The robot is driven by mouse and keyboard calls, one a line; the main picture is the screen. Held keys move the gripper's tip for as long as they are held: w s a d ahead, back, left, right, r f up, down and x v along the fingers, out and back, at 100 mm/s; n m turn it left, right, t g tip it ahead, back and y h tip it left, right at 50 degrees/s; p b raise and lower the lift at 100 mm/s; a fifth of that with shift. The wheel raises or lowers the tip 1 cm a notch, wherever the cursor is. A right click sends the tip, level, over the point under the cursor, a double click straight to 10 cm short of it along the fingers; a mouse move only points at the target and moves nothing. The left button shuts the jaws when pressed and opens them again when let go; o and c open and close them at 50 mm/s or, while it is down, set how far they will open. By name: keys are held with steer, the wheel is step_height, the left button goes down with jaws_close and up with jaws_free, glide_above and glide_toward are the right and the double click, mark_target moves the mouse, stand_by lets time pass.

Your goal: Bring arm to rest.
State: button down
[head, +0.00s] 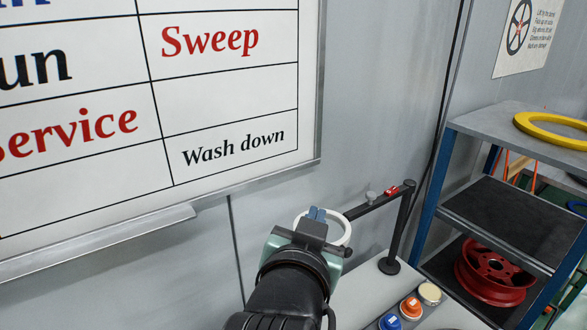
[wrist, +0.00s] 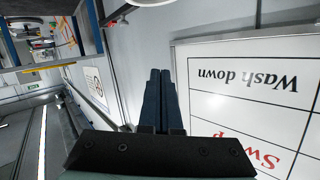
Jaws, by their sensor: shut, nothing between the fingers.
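My gripper (head: 317,214) is in the lower middle of the head view, at the end of my dark arm, in front of the grey wall. In the wrist view my gripper (wrist: 160,75) shows as two dark blue fingers side by side, shut with nothing between them. A white ring (head: 343,232) shows around and behind the gripper in the head view. I cannot tell whether they touch.
A whiteboard (head: 235,95) hangs on the wall at the left. A black stand (head: 397,235) with a side arm rises from a pale table (head: 360,285) with coloured buttons (head: 410,306). A shelf (head: 480,125) at the right holds a yellow ring (head: 535,128) and a red wheel rim (head: 490,272).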

steer(key=s+a+r+n+t+y, duration=0.1)
steer(key=s+r+t, duration=0.3)
steer(key=r, duration=0.6)
steer(key=s+a+r+n+t+y, duration=0.1)
steer(key=s+r+t, duration=0.3)
steer(key=r, duration=0.6)
steer(key=s+a+r+n+t+y, duration=0.1)
steer(key=s+r+t, duration=0.3)
steer(key=r, duration=0.6)
steer(key=shift+s+n+t, duration=0.3)
steer(key=shift+s+n, duration=0.35)
steer(key=shift+n, duration=0.25)
